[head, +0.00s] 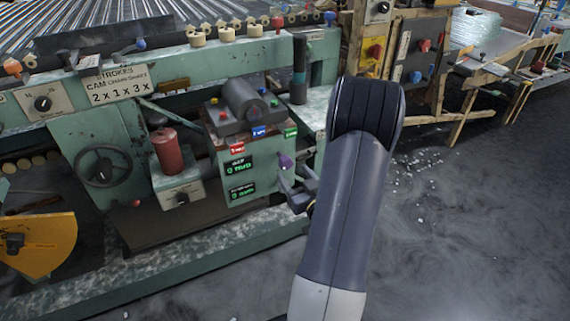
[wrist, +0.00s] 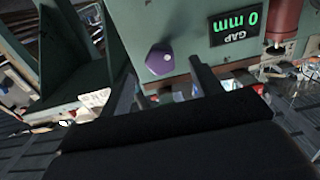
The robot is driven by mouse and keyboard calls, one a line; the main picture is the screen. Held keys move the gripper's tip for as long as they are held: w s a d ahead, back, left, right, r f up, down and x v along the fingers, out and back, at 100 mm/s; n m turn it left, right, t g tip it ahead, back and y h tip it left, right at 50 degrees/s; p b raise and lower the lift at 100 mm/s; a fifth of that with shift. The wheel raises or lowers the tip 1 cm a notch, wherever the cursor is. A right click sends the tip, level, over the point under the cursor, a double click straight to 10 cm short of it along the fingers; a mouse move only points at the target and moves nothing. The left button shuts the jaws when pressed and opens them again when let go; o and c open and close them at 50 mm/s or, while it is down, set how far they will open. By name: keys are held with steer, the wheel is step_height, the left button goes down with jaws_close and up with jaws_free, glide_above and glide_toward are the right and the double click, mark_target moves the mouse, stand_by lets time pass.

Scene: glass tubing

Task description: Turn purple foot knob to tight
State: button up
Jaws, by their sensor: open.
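In the wrist view the purple knob (wrist: 159,60) is a faceted knob on the green panel, and the picture is upside down. My gripper (head: 296,190) is close to the box, just below the knob in the head view. In the wrist view my gripper (wrist: 163,78) is open, with one finger on each side of the knob's line. The knob appears slightly beyond the fingertips, and I see no contact. I cannot read any tightness mark on it.
The gap display (head: 238,168) reads 0 mm, with another display (head: 242,190) below it. Red, blue and green tags (head: 259,132) line the box's top edge. A red cylinder (head: 167,150) and a black handwheel (head: 103,166) are to the left. Open floor (head: 460,230) lies right.

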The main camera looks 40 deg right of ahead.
mark_target(287, 166)
steer(key=x, duration=0.6)
steer(key=shift+d, duration=0.1)
steer(key=shift+c, duration=0.2)
steer(key=c, duration=0.9)
